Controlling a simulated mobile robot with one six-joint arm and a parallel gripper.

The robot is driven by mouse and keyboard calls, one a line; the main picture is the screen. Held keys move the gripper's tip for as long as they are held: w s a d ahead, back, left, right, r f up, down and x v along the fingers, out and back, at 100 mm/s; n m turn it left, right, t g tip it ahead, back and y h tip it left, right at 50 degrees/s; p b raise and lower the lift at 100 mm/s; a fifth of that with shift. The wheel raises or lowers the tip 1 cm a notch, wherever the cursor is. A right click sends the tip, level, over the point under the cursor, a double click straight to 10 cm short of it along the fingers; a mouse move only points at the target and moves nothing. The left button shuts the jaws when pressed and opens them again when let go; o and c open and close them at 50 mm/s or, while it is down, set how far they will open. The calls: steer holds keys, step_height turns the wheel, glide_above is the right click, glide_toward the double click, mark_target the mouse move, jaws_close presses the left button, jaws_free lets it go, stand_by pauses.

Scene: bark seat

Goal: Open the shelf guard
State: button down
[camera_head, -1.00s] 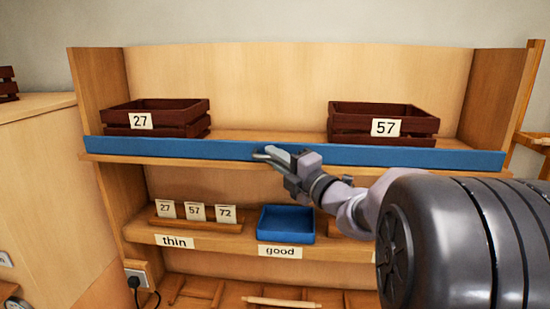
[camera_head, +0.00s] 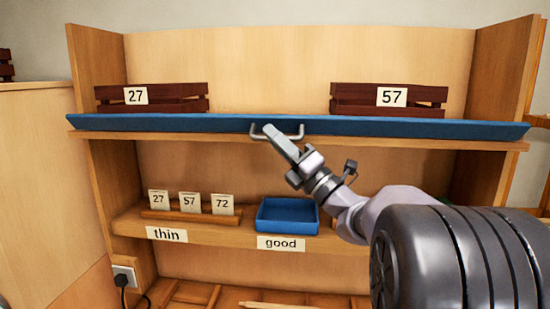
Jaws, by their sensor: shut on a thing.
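The shelf guard (camera_head: 400,126) is a long blue board along the front edge of the upper shelf. It is tilted outward and down, so its broad face shows as a thin, nearly flat strip. A grey metal handle (camera_head: 299,134) sits at its middle. My gripper (camera_head: 268,131) is shut on the handle at its left part. The fingers hide some of the handle.
Two dark red crates stand on the upper shelf behind the guard, one labelled 27 (camera_head: 180,97) and one labelled 57 (camera_head: 355,98). Below are number cards (camera_head: 190,203), a blue tray (camera_head: 287,217) and the labels "thin" (camera_head: 167,234) and "good" (camera_head: 281,242).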

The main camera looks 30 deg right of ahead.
steer(key=shift+w+d+f+n+g+y+b, duration=0.15)
steer(key=shift+f+n+g+y+b, duration=0.55)
steer(key=shift+n+g+y+b, duration=1.65)
steer(key=shift+w+d+f+n+g+y+b, duration=0.15)
steer(key=shift+f+n+g+y+b, duration=0.85)
steer(key=shift+n+y, duration=2.7)
steer(key=shift+w+d+f+n+g+y+b, duration=0.1)
steer(key=shift+w+f+n+g+y+b, duration=0.2)
steer(key=shift+n+g+y+b, duration=2.85)
steer(key=n+t+h+p, duration=0.1)
steer(key=n+h+p, duration=0.2)
steer(key=shift+n+t, duration=0.3)
steer(key=shift+n, duration=0.1)
steer(key=c, duration=1.5)
jaws_free()
steer(key=shift+f, duration=0.1)
steer(key=shift+o, duration=0.2)
steer(key=shift+d+f, duration=0.1)
